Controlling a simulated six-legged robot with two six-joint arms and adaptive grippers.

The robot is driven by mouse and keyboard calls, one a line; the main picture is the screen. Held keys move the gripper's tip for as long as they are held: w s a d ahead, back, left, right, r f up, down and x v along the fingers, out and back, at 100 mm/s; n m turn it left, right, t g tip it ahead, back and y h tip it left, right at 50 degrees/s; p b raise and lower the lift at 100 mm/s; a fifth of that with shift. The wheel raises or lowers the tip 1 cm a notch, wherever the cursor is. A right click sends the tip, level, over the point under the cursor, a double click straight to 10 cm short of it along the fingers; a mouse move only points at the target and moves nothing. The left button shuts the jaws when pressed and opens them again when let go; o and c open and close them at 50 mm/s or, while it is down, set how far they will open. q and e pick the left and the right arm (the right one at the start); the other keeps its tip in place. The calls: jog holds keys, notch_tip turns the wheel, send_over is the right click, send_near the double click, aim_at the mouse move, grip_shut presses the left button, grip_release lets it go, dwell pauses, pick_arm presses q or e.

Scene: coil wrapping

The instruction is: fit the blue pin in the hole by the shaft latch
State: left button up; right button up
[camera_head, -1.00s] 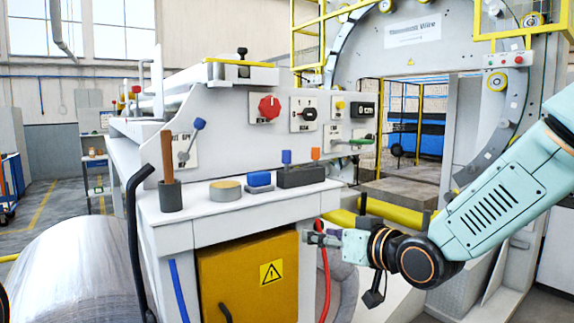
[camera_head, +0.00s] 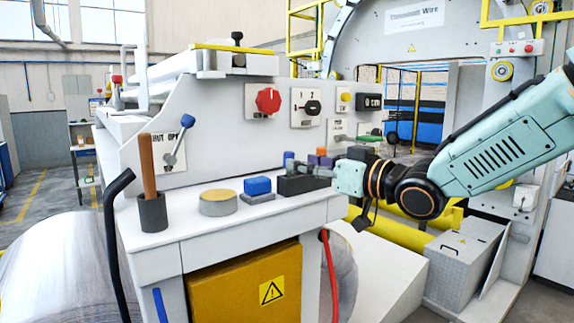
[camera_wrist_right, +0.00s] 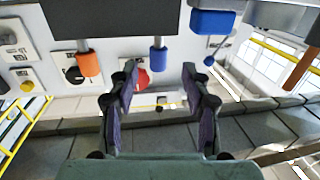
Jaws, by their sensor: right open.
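The blue pin (camera_head: 288,157) stands upright in a dark block (camera_head: 300,184) at the right end of the bench top. It also shows in the right wrist view (camera_wrist_right: 158,60), ahead of and between my fingers. My right gripper (camera_head: 318,168) is open and empty, reaching in from the right at the block's height; the pin appears apart from its fingers. A lever with a blue knob (camera_head: 181,132), by a plate marked SHUT and OPEN, is on the panel at left and looks like the latch. I cannot make out its hole. My left gripper is not in view.
An orange pin (camera_wrist_right: 88,62) stands beside the blue one, partly hidden by my gripper in the head view. A blue block (camera_head: 257,185), a round yellow-topped tin (camera_head: 220,203) and a grey cup (camera_head: 152,212) with a wooden handle stand along the bench. The panel rises behind.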

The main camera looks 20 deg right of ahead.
aim_at(289, 173)
jog(key=shift+w+a+r, duration=0.1)
jog(key=shift+a, duration=0.15)
jog(key=shift+w, duration=0.3)
jog(key=p+x, duration=0.1)
jog(key=x, duration=0.3)
jog(key=shift+w+p, duration=0.35)
jog(key=shift+w+a, duration=0.1)
jog(key=shift+a, duration=0.2)
jog(key=shift+s+d, duration=0.25)
jog(key=shift+c, duration=0.4)
jog(key=shift+d, duration=0.15)
jog(key=shift+c, duration=0.9)
jog(key=shift+w, duration=0.15)
jog(key=c, duration=0.3)
jog(key=shift+w+a, duration=0.15)
jog(key=shift+a, duration=0.1)
jog(key=c, duration=0.3)
jog(key=shift+c, duration=0.7)
jog(key=shift+d, duration=0.1)
grip_shut()
